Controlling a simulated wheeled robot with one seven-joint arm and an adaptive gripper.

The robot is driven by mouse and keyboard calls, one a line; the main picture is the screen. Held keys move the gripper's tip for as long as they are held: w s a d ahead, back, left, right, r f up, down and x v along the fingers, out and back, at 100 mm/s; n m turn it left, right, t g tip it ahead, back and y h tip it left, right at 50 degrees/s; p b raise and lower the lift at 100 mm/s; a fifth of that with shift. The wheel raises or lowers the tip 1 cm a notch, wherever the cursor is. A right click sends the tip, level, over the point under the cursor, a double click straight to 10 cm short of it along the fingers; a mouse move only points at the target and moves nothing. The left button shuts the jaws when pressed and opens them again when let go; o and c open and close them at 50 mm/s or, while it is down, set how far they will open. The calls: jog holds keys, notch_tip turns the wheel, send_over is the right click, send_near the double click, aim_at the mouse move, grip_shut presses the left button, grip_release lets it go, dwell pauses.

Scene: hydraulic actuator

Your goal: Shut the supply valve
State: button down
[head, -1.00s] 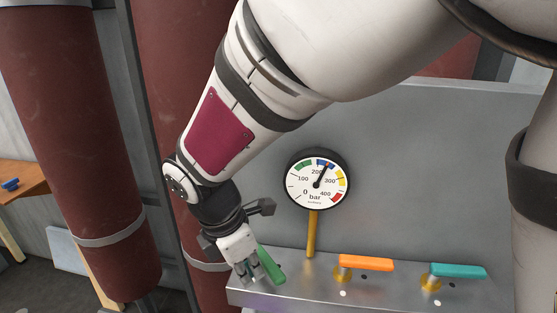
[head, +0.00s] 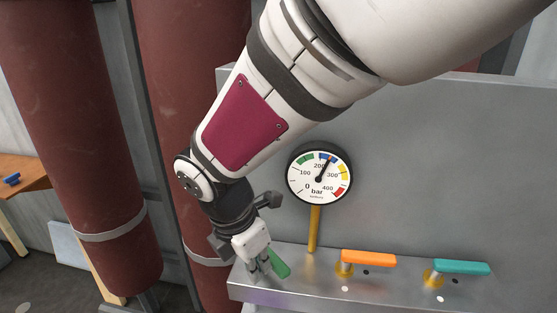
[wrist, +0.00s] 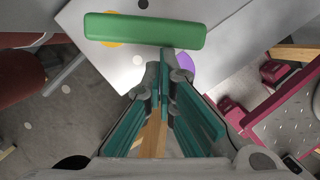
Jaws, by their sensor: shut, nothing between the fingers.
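Three lever valves sit on the metal ledge: a green handle (head: 279,263), an orange handle (head: 368,258) and a teal handle (head: 461,267). No label shows which is the supply valve. The orange and teal handles lie roughly along the ledge; the green one slants and is partly hidden by my gripper (head: 262,268). In the wrist view the green handle (wrist: 145,30) crosses the top, with a yellow part under its left end. My gripper (wrist: 165,58) is shut and empty, its tips close beside the handle's right part; I cannot tell whether they touch.
A pressure gauge (head: 319,174) stands on a yellow stem behind the ledge, its needle a little above 200 bar. A grey panel (head: 430,170) rises behind. Red columns (head: 85,140) stand at the left. A purple disc (wrist: 185,65) lies near the gripper tips.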

aim_at(281, 261)
jog(key=d+n, duration=0.2)
jog(key=n, duration=0.1)
jog(key=shift+w+d+n+y, duration=0.2)
jog(key=shift+w+n+y, duration=0.1)
jog(key=shift+y, duration=0.1)
jog(key=shift+w+d+n+t, duration=0.3)
jog(key=shift+d+n, duration=0.25)
jog(key=shift+n, duration=0.55)
jog(key=shift+w+d+n+y, duration=0.1)
jog(key=shift+d+n+y, duration=0.05)
jog(key=shift+n+y, duration=0.15)
jog(key=shift+w+d+p, duration=0.1)
jog(key=shift+w+p, duration=0.05)
jog(key=shift+p, duration=0.2)
jog(key=shift+w+d, duration=0.15)
